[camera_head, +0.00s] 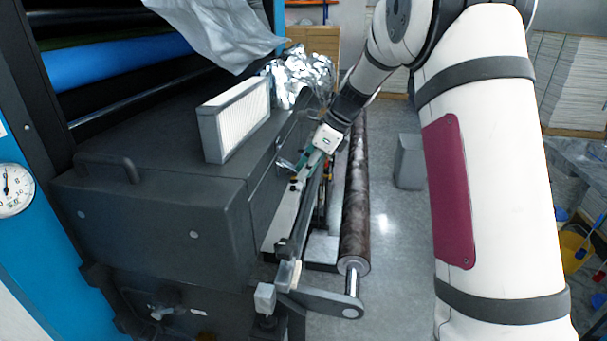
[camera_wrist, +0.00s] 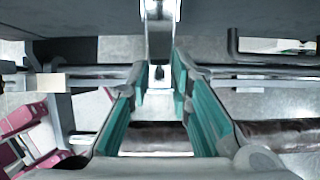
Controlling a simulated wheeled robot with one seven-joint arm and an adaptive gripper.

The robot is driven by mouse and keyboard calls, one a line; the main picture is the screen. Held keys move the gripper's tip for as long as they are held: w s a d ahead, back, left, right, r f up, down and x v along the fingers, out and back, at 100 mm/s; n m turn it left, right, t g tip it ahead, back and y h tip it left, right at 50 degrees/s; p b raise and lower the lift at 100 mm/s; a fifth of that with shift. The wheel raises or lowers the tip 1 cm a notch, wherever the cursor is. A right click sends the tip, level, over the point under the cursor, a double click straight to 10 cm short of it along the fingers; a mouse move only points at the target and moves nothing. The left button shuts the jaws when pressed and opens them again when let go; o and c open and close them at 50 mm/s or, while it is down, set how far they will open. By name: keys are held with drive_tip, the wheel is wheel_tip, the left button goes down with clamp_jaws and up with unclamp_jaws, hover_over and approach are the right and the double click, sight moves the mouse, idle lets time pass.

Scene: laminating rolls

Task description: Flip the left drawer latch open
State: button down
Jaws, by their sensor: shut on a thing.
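The latch (camera_wrist: 159,38) is a bright metal lever at the top middle of the wrist view, hanging from the dark machine body. My gripper (camera_wrist: 160,72) has teal-padded fingers on either side of its lower end, closed on it. In the head view, my gripper (camera_head: 299,167) is at the long side of the dark machine (camera_head: 150,215), beside the rails. The latch is small there and partly hidden by the fingers, so its exact angle is hard to tell.
A dark roller (camera_head: 355,200) runs along the right of the machine, close below my arm. A white pleated filter box (camera_head: 235,118) and crumpled foil (camera_head: 302,75) lie on top of the machine. A grey bin (camera_head: 409,160) stands on the otherwise open floor to the right.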

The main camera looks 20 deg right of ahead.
drive_tip(key=shift+r+g+h+b, duration=0.3)
drive_tip(key=shift+r+g+h, duration=0.7)
drive_tip(key=shift+h, duration=0.6)
drive_tip(key=c, duration=1.4)
unclamp_jaws()
drive_tip(key=shift+c, duration=0.2)
wheel_tip(320, 180, up, 12)
drive_tip(key=d, duration=0.1)
drive_tip(key=shift+s+d, duration=0.3)
drive_tip(key=shift+s, duration=0.15)
drive_tip(key=shift+s, duration=0.1)
